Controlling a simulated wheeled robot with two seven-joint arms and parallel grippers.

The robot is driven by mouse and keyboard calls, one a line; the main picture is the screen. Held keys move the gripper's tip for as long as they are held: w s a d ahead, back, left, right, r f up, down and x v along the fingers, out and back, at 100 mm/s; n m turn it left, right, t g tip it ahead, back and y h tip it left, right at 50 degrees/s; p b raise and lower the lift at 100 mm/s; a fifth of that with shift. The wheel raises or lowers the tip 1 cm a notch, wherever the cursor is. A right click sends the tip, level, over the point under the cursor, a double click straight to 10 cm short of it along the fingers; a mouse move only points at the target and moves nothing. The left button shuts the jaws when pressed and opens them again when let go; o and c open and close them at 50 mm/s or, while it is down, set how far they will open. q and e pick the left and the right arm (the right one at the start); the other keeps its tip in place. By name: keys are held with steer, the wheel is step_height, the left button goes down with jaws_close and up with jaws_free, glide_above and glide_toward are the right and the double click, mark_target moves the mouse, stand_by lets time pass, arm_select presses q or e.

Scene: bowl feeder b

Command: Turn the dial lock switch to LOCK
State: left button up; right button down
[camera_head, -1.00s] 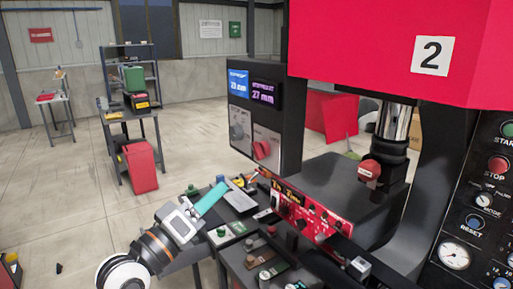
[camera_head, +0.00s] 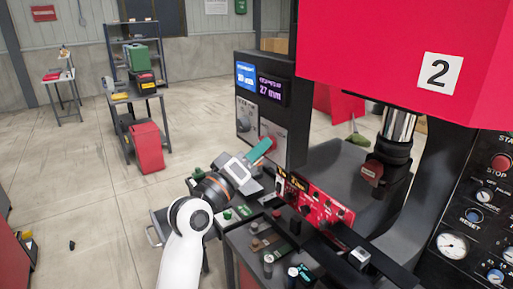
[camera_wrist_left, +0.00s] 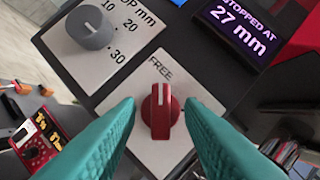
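The dial lock switch is a red knob (camera_wrist_left: 160,112) on a pale plate, in the middle of the left wrist view. Its white pointer line points up towards the word FREE. No LOCK marking shows; the fingers cover parts of the plate. In the head view the red knob (camera_head: 270,131) is partly behind my gripper. My left gripper (camera_head: 262,149) is in front of the panel. Its teal fingers are open, one on each side of the knob, with gaps between them and it. My right gripper is not in view.
A grey knob (camera_wrist_left: 91,28) with a millimetre scale is beside the switch. A display (camera_wrist_left: 237,27) above reads "STOPPED AT 27 mm". The red press head (camera_head: 375,50) overhangs on the right.

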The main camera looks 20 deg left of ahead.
arm_select(q)
jaws_close()
steer(key=shift+w+a+m+g+h+b, duration=0.15)
steer(key=shift+m+g+h+b, duration=1.25)
steer(key=shift+m+b, duration=2.9)
steer(key=shift+w+a+m+g+h+b, duration=0.15)
steer(key=shift+m+g+h+b, duration=1.2)
steer(key=shift+m+b, duration=2.9)
steer(key=shift+w+a+m+g+h+b, duration=0.2)
steer(key=shift+m+g+h+b, duration=1.15)
steer(key=shift+m+b, duration=2.95)
steer(key=shift+s+t+h, duration=0.15)
steer(key=shift+t+h, duration=0.25)
steer(key=shift+t, duration=0.1)
